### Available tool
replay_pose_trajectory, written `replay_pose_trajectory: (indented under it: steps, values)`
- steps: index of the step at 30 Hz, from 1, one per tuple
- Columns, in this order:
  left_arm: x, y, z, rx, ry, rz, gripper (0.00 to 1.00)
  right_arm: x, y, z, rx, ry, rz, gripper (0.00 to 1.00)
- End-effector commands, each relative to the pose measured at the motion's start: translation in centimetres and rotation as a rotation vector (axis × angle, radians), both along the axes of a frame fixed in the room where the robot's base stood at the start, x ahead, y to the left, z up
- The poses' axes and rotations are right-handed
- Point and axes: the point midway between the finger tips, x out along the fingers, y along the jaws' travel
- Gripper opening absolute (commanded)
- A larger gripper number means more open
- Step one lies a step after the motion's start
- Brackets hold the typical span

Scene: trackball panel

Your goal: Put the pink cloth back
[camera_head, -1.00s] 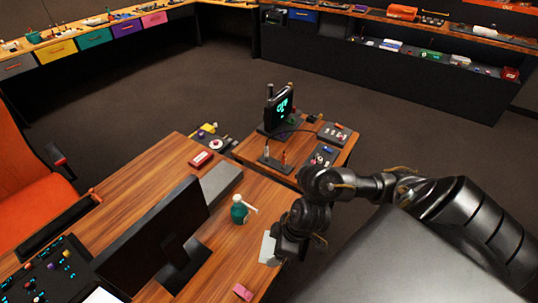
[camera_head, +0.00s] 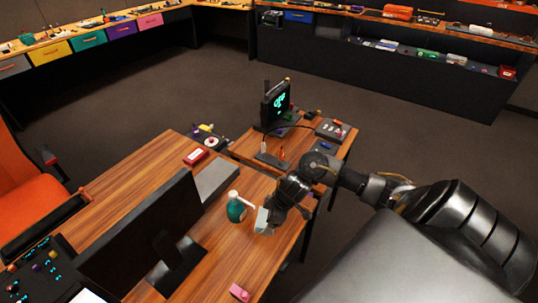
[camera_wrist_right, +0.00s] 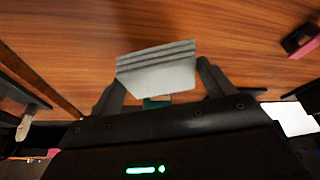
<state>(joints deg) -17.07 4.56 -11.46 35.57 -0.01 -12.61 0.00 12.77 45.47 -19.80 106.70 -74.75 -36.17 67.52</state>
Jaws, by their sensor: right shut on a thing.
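My right gripper (camera_head: 270,215) is over the wooden desk, just right of a teal spray bottle (camera_head: 236,207). It is shut on a pale grey, layered piece that looks like a folded cloth (camera_head: 262,222); this piece (camera_wrist_right: 158,70) shows between the two fingers (camera_wrist_right: 158,88) in the right wrist view and does not look pink. A small pink item (camera_head: 240,292) lies near the desk's front edge; I cannot tell whether it is the pink cloth. My left gripper is not in view.
A black monitor (camera_head: 142,238) stands left of the bottle, with a grey box (camera_head: 214,180) behind. A red box (camera_head: 196,156) lies farther back. Bare desk lies between bottle and pink item.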

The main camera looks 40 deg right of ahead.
Motion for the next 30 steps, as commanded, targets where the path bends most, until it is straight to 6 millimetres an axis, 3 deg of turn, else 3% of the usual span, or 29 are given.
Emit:
replay_pose_trajectory:
  steps: [5,13,26,27,30]
  values:
    - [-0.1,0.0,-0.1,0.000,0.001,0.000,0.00,0.2,-0.1,-0.3,0.000,0.000,-0.001,0.63]
    - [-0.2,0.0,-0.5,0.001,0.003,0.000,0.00,0.5,-0.4,-3.6,0.001,0.002,-0.001,0.63]
    - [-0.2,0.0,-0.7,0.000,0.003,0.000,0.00,0.5,-0.4,-4.2,0.000,0.001,0.000,0.63]
    - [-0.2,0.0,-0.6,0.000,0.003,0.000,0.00,0.5,-0.4,-4.1,-0.001,0.001,0.001,0.85]
    - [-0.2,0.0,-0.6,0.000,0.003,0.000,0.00,0.5,-0.4,-4.1,-0.001,0.001,0.001,0.98]
